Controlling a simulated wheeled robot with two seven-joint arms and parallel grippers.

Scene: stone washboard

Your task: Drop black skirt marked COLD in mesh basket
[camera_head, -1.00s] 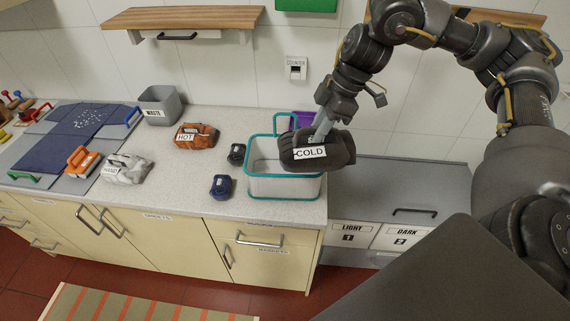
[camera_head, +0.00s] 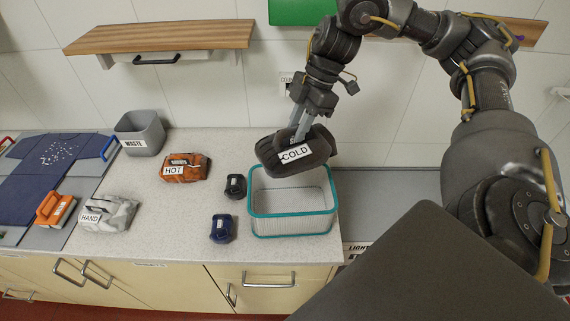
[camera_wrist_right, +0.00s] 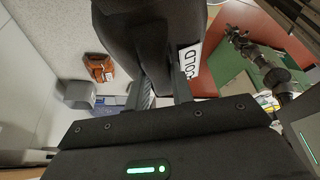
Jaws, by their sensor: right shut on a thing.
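The black skirt (camera_head: 313,146) is a dark folded bundle with a white COLD label. My right gripper (camera_head: 299,136) is shut on it and holds it in the air, slightly tilted. The skirt also fills the top of the right wrist view (camera_wrist_right: 150,30), between the fingers (camera_wrist_right: 163,90). The mesh basket (camera_head: 292,227), pale with a teal rim, stands on the counter's right end. The skirt hangs above the basket's back part and hides some of its back rim. The part of the basket's inside that shows looks empty. My left gripper is not in view.
Two small dark items, one black (camera_head: 235,186) and one navy (camera_head: 222,228), lie left of the basket. An orange HOT bundle (camera_head: 185,168), a grey HAND bundle (camera_head: 108,213) and a grey WASTE bin (camera_head: 141,133) stand farther left. A wooden shelf (camera_head: 165,37) hangs above.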

